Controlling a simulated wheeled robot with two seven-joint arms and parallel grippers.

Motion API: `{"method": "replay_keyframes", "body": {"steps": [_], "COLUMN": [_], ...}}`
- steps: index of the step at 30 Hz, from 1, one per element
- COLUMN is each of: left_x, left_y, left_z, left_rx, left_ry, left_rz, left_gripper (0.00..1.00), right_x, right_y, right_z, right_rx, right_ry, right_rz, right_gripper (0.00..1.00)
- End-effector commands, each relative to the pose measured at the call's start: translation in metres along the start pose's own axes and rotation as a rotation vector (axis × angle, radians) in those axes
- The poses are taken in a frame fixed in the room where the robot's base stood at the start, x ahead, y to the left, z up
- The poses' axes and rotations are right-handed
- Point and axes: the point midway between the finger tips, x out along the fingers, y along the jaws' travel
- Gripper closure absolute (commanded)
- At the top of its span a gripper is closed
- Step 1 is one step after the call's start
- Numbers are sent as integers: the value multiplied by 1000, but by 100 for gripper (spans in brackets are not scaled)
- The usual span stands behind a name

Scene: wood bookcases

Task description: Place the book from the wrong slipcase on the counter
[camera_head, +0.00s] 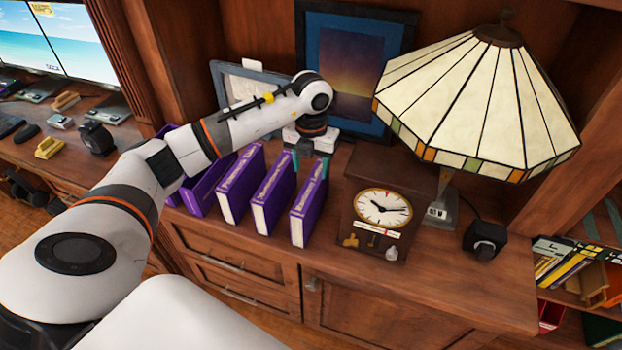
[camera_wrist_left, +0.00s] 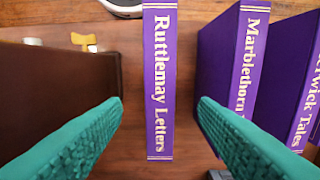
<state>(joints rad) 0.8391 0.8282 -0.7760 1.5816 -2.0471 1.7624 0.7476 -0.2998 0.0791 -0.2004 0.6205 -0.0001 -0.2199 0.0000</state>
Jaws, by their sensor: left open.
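Three purple volumes with white spine lettering stand upright on the wooden counter (camera_head: 450,270). The rightmost, Ruttlemay Letters (camera_head: 306,215), also shows in the left wrist view (camera_wrist_left: 159,85). Beside it stand Marblethorn (camera_head: 268,203) (camera_wrist_left: 236,65) and one ending in "erwick Tales" (camera_head: 236,191) (camera_wrist_left: 298,85). I cannot tell whether each is a bare book or a book in its slipcase. My left gripper (camera_head: 311,163) is open, its teal fingers on either side of Ruttlemay Letters, with gaps visible. Another purple case (camera_head: 198,193), partly behind my arm, stands further left.
A brown clock (camera_head: 384,210) stands close right of Ruttlemay Letters, near one finger. A stained-glass lamp (camera_head: 480,95) and a small black object (camera_head: 485,240) are further right. Picture frames (camera_head: 357,70) lean behind. The counter's front right is clear.

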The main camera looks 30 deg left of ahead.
Motion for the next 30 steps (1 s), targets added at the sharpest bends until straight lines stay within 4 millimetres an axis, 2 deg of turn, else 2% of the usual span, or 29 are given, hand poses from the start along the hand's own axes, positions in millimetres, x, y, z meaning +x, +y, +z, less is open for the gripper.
{"method": "replay_keyframes", "body": {"steps": [6, 12, 30], "left_x": [-44, -63, -66], "left_y": [0, 0, 0], "left_z": [-1, 0, 0], "left_rx": [0, 0, 0], "left_ry": [4, 0, -1], "left_rz": [1, 0, 0], "left_gripper": [46, 46, 46], "right_x": [8, 10, 10], "right_y": [0, 0, 0], "right_z": [-1, -1, -1], "right_rx": [0, 0, 1], "right_ry": [0, 0, 1], "right_rz": [0, 0, -1], "right_gripper": [64, 64, 64]}}
